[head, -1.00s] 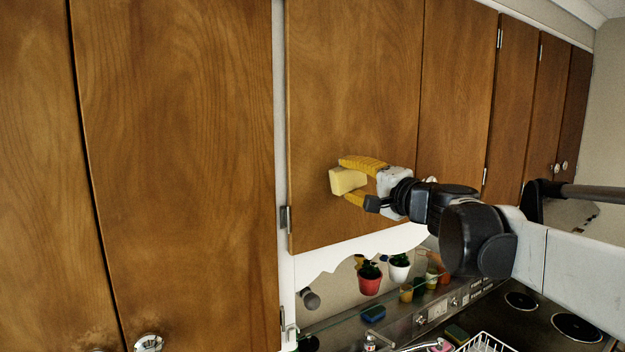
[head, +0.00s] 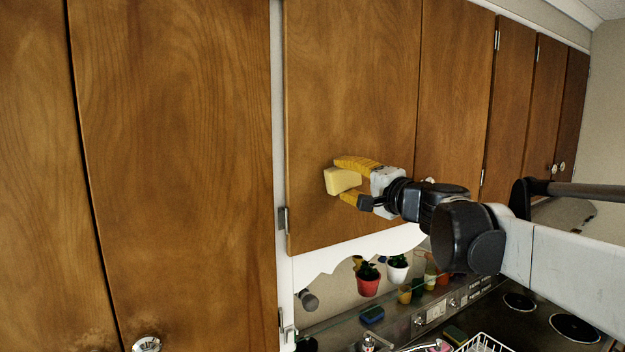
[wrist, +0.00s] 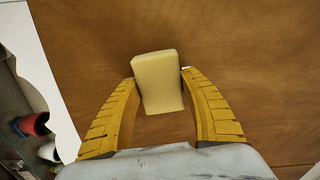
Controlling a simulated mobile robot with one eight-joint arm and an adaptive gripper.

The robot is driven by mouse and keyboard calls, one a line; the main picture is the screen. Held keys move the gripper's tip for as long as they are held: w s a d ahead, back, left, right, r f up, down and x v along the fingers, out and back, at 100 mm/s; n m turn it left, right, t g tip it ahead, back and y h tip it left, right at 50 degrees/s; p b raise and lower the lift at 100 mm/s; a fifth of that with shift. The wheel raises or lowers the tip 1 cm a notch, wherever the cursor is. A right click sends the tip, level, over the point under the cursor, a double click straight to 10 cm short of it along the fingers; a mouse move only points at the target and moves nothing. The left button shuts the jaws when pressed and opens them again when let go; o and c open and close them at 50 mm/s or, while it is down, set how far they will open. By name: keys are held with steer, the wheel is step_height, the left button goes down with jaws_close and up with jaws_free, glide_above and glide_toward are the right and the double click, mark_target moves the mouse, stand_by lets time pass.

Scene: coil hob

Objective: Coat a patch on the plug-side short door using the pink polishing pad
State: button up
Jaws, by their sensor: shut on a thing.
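My gripper (head: 342,180) is shut on a pale yellow, block-shaped pad (head: 337,182); no pink pad shows in its fingers. In the wrist view the pad (wrist: 158,82) sits between the two yellow fingers, its far end sticking out past the fingertips. The pad is in front of the lower part of a short brown wooden upper door (head: 350,80). It is at or very close to the door face; I cannot tell if it touches. No coated patch can be made out on the door.
A tall door (head: 180,150) stands to the left, past a white post with a hinge (head: 282,220). More short doors (head: 455,90) run to the right.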

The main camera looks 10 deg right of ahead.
mark_target(375, 155)
steer(key=shift+w+a, duration=0.15)
steer(key=shift+w, duration=0.2)
